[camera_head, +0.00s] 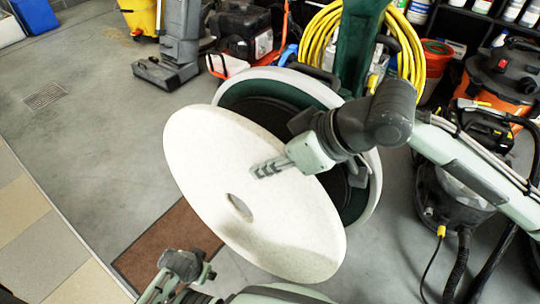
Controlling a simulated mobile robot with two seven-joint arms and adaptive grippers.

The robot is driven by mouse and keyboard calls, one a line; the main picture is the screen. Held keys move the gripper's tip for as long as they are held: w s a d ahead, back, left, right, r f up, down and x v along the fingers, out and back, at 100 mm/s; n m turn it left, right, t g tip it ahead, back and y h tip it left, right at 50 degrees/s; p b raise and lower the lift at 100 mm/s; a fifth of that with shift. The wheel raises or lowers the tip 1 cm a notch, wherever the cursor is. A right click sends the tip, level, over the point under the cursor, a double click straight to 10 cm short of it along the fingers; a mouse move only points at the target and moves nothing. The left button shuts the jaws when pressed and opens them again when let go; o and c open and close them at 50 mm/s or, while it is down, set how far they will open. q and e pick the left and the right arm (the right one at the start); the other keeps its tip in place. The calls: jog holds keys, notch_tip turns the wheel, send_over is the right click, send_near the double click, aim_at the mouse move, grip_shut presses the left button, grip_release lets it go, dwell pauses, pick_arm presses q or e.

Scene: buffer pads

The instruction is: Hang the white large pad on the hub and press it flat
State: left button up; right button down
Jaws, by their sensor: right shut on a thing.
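The white large pad (205,165) is a big pale disc with a centre hole (239,207), held tilted in mid-picture. My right gripper (268,168) is shut on the pad at its upper right edge, with its fingers lying over the near face. Behind the pad is the round green machine head with a pale rim (368,190) and a dark underside (250,108). The pad covers much of it, and the hub at its centre is hidden. The pad looks apart from the head at the upper left. My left gripper (168,288) is low at the bottom edge, away from the pad; its jaw state is unclear.
A brown mat (165,245) lies on the grey floor below the pad. A coiled yellow hose (322,38) hangs behind the machine. An orange vacuum (505,75) and a dark vacuum (455,200) stand at the right.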

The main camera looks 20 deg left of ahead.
pick_arm(q)
notch_tip(320, 180, up, 8)
jog(key=b, duration=0.3)
jog(key=shift+w+a+r, duration=0.15)
jog(key=shift+w+r, duration=0.05)
jog(key=shift+w, duration=0.15)
pick_arm(e)
jog(key=w+d, duration=0.2)
jog(key=w, duration=0.4)
jog(key=shift+w+d+f, duration=0.2)
jog(key=shift+w+f, duration=0.05)
jog(key=shift+w, duration=0.05)
pick_arm(q)
jog(key=shift+r, duration=0.1)
jog(key=shift+r+p, duration=0.35)
jog(key=shift+r, duration=0.1)
pick_arm(e)
jog(key=shift+w+d, duration=0.15)
jog(key=shift+w, duration=0.25)
jog(key=shift+f, duration=0.1)
